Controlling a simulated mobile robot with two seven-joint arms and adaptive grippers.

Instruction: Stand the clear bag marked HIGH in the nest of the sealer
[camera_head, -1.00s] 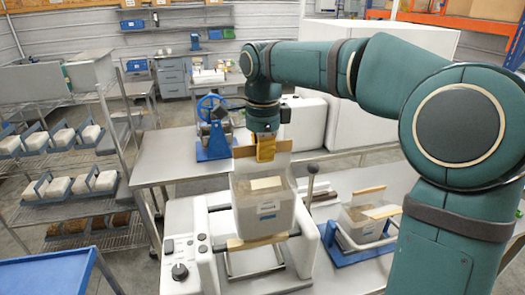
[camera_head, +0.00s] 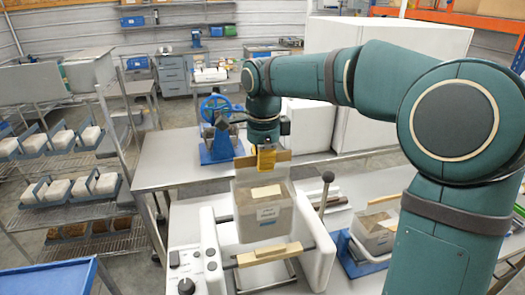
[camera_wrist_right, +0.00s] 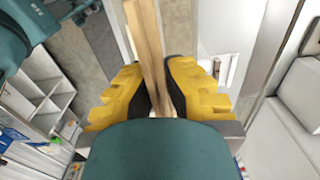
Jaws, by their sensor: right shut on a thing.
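A clear bag with tan contents (camera_head: 264,222) hangs upright below my right gripper (camera_head: 266,158). It has a small label on its front, too small to read. My right gripper's yellow fingers are shut on the bag's tan top strip; the wrist view shows this strip (camera_wrist_right: 148,45) between the fingers (camera_wrist_right: 155,90). The bag is over the white sealer (camera_head: 318,250), between its two side housings and behind the wooden-coloured bar (camera_head: 266,255). The nest is mostly hidden by the bag and bar, so I cannot tell whether the bag touches it. My left gripper is out of view.
A lever with a dark knob (camera_head: 327,177) rises close to the bag's right. Another bag (camera_head: 375,232) stands in a blue-based holder (camera_head: 352,258) further right. A blue wheeled device (camera_head: 217,140) stands behind to the left. The table's left part (camera_head: 172,160) is clear.

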